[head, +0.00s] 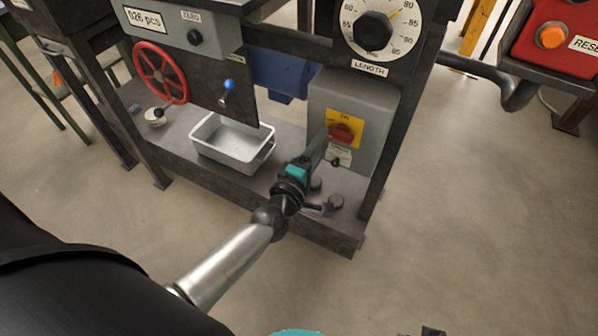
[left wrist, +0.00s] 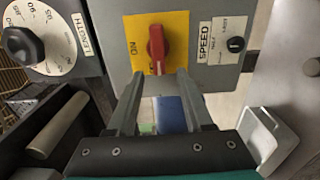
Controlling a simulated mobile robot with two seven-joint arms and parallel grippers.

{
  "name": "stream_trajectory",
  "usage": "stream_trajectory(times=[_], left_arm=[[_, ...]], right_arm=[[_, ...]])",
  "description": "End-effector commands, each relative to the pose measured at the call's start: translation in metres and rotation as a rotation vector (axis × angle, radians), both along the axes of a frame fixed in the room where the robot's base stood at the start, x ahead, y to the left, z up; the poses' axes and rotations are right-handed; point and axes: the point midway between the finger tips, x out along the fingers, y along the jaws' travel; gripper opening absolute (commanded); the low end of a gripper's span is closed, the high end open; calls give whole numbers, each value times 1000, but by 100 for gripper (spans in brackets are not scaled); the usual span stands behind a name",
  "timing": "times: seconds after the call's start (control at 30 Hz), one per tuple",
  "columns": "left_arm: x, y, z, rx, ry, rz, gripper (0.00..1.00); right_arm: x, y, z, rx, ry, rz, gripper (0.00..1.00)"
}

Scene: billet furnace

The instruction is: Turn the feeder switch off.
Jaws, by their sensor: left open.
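The feeder switch is a red rotary knob (head: 341,133) on a yellow plate (head: 346,117), on the front of a grey box. In the left wrist view the red knob (left wrist: 156,44) stands lengthwise up and down on the yellow plate (left wrist: 177,30), with ON printed to its left. A second marking below it is mostly hidden. My left gripper (head: 322,143) reaches toward the knob from the front. In the left wrist view its two fingers (left wrist: 155,84) are apart, just below the knob, with nothing between them. Contact with the knob cannot be told.
A small SPEED knob (left wrist: 236,44) sits beside the switch. The LENGTH dial (head: 373,29) is above it. A red handwheel (head: 159,73) is further left. Floor at right is clear.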

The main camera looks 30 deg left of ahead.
Motion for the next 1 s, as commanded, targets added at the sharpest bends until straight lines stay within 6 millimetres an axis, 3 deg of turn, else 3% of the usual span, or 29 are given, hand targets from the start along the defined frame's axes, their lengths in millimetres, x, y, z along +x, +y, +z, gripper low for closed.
stream_trajectory(times=[0.5,0.7,1.0], left_arm=[[-100,3,1,2,4,-2,51],[-119,4,1,0,1,-1,51],[-123,4,0,0,0,0,51]], right_arm=[[-20,-2,-34,-5,56,2,50],[-24,-3,-42,-8,60,2,50],[-24,-4,-44,-8,60,2,50]])
